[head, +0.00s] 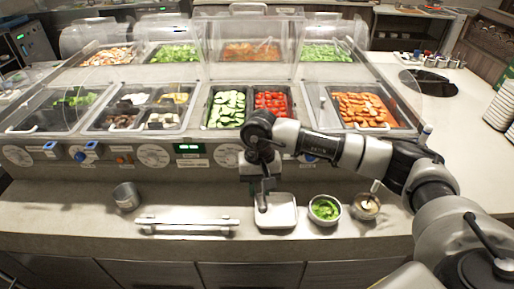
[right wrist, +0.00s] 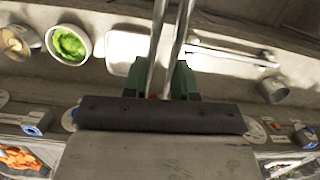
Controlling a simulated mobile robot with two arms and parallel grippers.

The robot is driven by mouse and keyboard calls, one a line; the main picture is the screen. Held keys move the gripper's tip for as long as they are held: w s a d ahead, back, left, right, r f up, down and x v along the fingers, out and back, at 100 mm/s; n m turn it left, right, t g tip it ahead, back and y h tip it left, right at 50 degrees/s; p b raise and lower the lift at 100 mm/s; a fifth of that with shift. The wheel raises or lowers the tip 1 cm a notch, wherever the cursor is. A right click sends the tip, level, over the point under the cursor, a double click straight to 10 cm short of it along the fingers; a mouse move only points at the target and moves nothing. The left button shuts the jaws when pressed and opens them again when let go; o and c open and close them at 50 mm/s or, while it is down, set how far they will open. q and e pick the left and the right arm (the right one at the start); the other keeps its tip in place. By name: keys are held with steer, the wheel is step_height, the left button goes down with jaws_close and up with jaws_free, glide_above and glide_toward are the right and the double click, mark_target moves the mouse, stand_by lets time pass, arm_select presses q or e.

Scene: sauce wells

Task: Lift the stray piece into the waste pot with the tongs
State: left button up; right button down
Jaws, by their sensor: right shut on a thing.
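My right gripper (head: 262,180) points down over the front counter and is shut on the tongs. In the right wrist view the gripper (right wrist: 160,88) shows green finger pads around the tongs (right wrist: 169,45), two long metal arms. The tongs' lower end is above or in front of the left part of a white tray (head: 283,211); contact cannot be told. A small steel pot (head: 127,196), probably the waste pot, stands at the left and also shows in the right wrist view (right wrist: 274,90). I cannot pick out the stray piece. My left gripper is out of view.
A pale bar rack (head: 187,227) lies between pot and tray. Right of the tray stand a bowl of green food (head: 324,209) and a bowl with a utensil (head: 366,207). Behind are food wells, including cucumber (head: 227,108) and red pieces (head: 271,102), under clear guards.

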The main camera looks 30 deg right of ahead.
steer(key=s+a+f+n+b, duration=0.3)
steer(key=s+f+n+b, duration=0.1)
steer(key=s+f, duration=1)
step_height(320, 180, down, 4)
steer(key=shift+s+f+b, duration=0.1)
steer(key=shift+s+b, duration=0.2)
steer(key=shift+b, duration=0.25)
steer(key=shift+a, duration=0.15)
